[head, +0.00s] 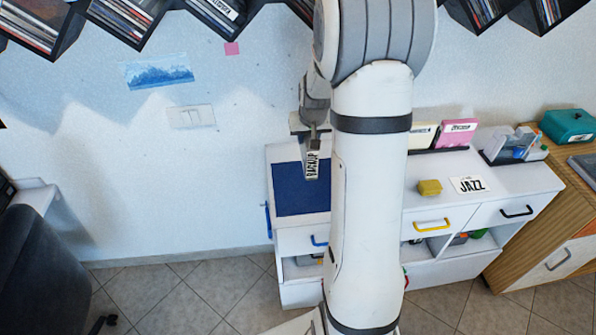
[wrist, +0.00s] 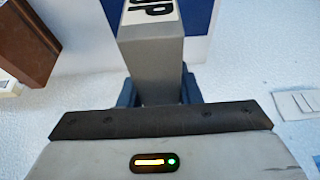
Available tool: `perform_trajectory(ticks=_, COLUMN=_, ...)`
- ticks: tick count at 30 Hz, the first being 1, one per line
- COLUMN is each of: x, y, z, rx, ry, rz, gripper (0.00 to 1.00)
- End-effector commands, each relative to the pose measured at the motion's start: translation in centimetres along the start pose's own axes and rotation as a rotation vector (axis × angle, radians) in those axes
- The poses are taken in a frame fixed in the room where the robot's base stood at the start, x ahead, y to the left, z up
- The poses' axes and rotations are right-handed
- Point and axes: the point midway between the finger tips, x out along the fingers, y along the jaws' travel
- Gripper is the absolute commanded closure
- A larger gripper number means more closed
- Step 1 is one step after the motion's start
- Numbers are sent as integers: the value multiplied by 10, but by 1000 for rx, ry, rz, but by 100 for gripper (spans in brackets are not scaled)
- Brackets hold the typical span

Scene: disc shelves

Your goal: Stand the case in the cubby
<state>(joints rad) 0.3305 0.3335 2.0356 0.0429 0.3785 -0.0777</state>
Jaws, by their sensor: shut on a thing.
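The case (head: 312,166) is a slim dark grey box with a white label reading BACKUP. It hangs from my gripper (head: 313,148), upright in the head view, above the white cabinet's left end. In the wrist view the grey case (wrist: 152,62) sits between the two dark blue fingers, with part of its label showing. My gripper is shut on it. Zigzag dark cubbies run along the wall at the top; several hold discs, such as the one labelled with white text (head: 217,14) and one at the top right (head: 482,10). Part of the row is hidden by my arm.
A white cabinet (head: 425,196) carries a blue mat (head: 302,190), a yellow block (head: 429,187), a JAZZ card (head: 470,185) and a pink case (head: 457,132). A teal box (head: 568,125) stands right. A dark chair (head: 40,270) is left. The wall between is open.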

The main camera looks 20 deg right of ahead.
Motion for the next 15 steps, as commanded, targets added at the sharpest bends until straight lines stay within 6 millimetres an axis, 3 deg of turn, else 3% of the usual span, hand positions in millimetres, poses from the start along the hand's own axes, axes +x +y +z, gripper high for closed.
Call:
perform_trajectory(ticks=7, x=38, y=-1, z=17, rx=-3, ry=-7, rz=-1, gripper=98)
perform_trajectory(ticks=15, x=65, y=-2, z=28, rx=-4, ry=-5, rz=-2, gripper=98)
